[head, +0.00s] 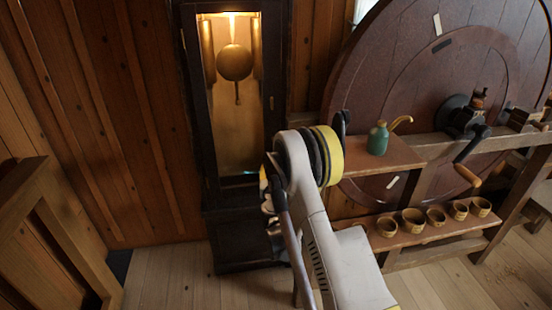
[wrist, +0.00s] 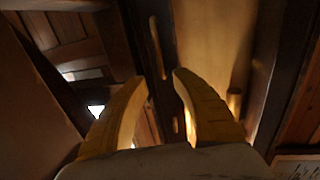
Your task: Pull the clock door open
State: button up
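The clock (head: 228,240) is a tall dark wooden case. Its narrow door (head: 268,60) has a dark frame around a lit opening, with a round pendulum (head: 235,63) behind it. The door looks shut. A small handle (head: 271,103) shows on the door's right stile. My gripper is mostly hidden behind my arm in the head view, low by the clock's right side. In the wrist view my gripper (wrist: 159,76) has its two yellow fingers apart, with nothing held between them. A dark upright frame with a slim wooden piece (wrist: 157,47), perhaps the handle, lies beyond the fingertips.
A large round wooden wheel (head: 385,70) with a crank (head: 470,150) stands to the right. A shelf (head: 400,153) holds a green bottle (head: 378,138); a lower shelf (head: 405,240) holds several small cups. A wooden frame (head: 50,220) stands at left. Floor before the clock is clear.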

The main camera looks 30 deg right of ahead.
jog(key=b+x, duration=0.3)
jog(key=x, duration=0.8)
jog(key=shift+s, duration=0.1)
jog(key=shift+c, duration=0.2)
jog(key=shift+a, duration=0.1)
grip_shut()
